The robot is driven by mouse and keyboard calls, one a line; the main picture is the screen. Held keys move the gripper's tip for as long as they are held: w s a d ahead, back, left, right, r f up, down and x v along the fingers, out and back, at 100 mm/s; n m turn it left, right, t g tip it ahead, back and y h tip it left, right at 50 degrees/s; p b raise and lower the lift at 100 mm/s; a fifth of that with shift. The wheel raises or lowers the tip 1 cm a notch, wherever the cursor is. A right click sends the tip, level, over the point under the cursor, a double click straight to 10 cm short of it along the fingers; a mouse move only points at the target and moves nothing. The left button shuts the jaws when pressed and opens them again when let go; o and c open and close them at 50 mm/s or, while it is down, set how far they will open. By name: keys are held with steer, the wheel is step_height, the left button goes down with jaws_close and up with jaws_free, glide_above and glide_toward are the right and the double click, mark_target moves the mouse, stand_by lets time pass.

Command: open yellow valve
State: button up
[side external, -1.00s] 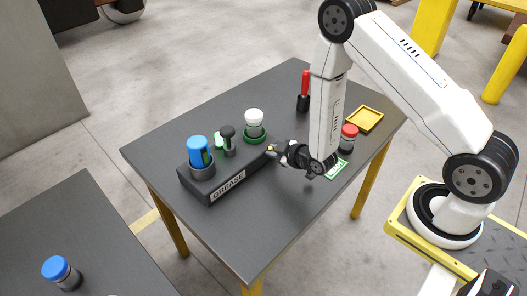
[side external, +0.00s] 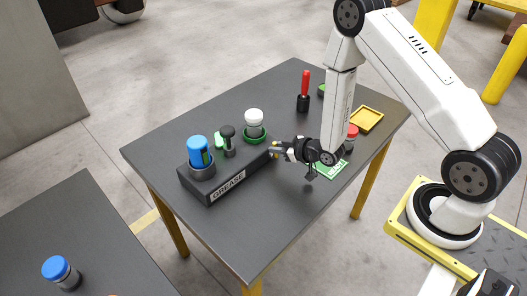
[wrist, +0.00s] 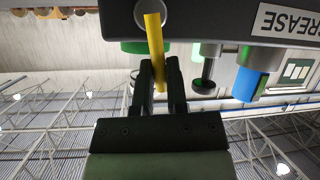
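The yellow valve lever (wrist: 154,40) is a slim bar, and its upper end meets a round grey fitting on the dark grease box's face in the wrist view. Its other end reaches down between my gripper's fingers (wrist: 160,66). The two black fingers are parted, one on each side of the lever, with a small gap visible by the right finger. In the side view my gripper (side external: 277,151) is beside the right end of the grease box (side external: 228,184), where the lever is small and partly hidden.
The box holds a blue-capped bottle (side external: 198,150), dark and green parts, and a white-capped jar (side external: 254,122). A red-handled tool (side external: 304,90), yellow tray (side external: 367,118), red-capped jar (side external: 351,135) and green card (side external: 333,170) stand or lie nearby. The front tabletop is clear.

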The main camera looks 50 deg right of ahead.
steer(key=shift+o, duration=0.8)
steer(key=v, duration=0.8)
steer(key=shift+w+r, duration=0.1)
steer(key=shift+w, duration=0.05)
steer(key=s+a+r+m+g+h, duration=0.1)
steer(key=s+a+r+m+g, duration=0.2)
steer(key=s+r+g, duration=0.5)
step_height(320, 180, up, 4)
steer(key=a+g, duration=0.1)
steer(key=g, duration=0.1)
steer(key=shift+s+a+f+g+h, duration=0.25)
steer(key=shift+s+a+g+h, duration=0.05)
steer(key=shift+s+a, duration=0.05)
stand_by(0.4)
